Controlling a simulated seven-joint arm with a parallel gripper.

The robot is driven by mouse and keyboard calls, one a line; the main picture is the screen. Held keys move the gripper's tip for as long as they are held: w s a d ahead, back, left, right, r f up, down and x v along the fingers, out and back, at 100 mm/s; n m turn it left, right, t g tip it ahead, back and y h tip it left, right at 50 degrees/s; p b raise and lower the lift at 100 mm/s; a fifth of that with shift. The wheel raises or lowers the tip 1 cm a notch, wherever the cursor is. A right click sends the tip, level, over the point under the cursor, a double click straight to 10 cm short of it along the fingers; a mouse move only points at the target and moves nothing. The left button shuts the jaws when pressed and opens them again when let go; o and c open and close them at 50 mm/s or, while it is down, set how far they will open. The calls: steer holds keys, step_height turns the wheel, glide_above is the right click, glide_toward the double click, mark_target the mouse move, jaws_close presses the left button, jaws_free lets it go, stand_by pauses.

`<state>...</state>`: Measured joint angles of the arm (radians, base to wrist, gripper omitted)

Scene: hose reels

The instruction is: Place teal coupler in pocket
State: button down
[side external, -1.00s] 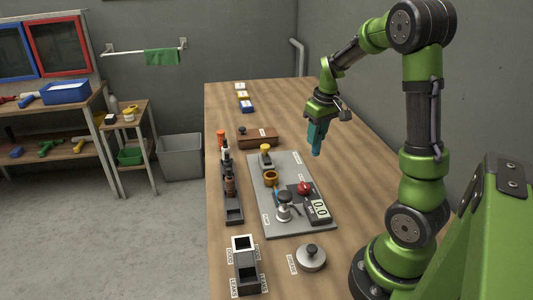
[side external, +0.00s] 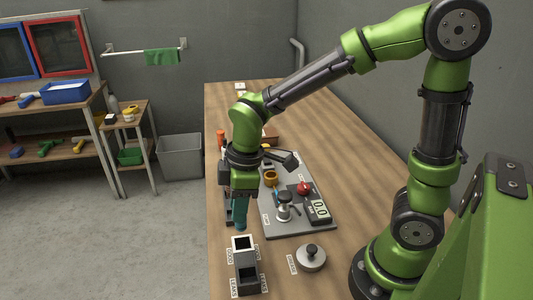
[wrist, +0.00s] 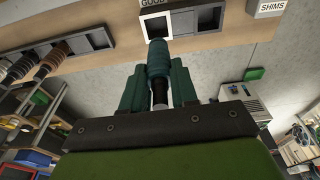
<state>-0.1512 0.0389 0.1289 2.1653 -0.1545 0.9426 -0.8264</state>
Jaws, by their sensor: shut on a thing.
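My gripper (side external: 240,205) is shut on the teal coupler, which shows between the dark teal fingers in the wrist view (wrist: 158,60). The coupler's lower end hangs above the table, just behind the black two-pocket box (side external: 246,283). In the wrist view the coupler's tip lies close in front of the white-rimmed pocket (wrist: 144,20) in the picture; it does not look inserted. That pocket is labelled GOOD, and the other, darker pocket (wrist: 209,18) sits beside it. In the side view the box's near end has a LEAKS label.
A grey plate (side external: 300,229) with a knob, red button and 0.0 display lies right of the gripper. A round metal weight (side external: 311,258) sits right of the box. A rack of couplers (wrist: 90,42) is partly hidden by my gripper in the side view.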

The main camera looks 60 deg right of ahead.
step_height(320, 180, down, 8)
steer(key=shift+f, duration=0.25)
steer(key=c, duration=0.9)
jaws_free()
steer(key=shift+f, duration=0.1)
steer(key=shift+o, duration=0.2)
steer(key=s+d+r+m+t, duration=0.3)
steer(key=r+m, duration=0.3)
steer(key=r, duration=0.3)
steer(key=s+d+r+m+t, duration=0.3)
steer(key=r+m, duration=0.4)
steer(key=r, duration=0.3)
steer(key=shift+s+d+r+y, duration=0.35)
steer(key=shift+s+d, duration=0.25)
steer(key=shift+s, duration=0.45)
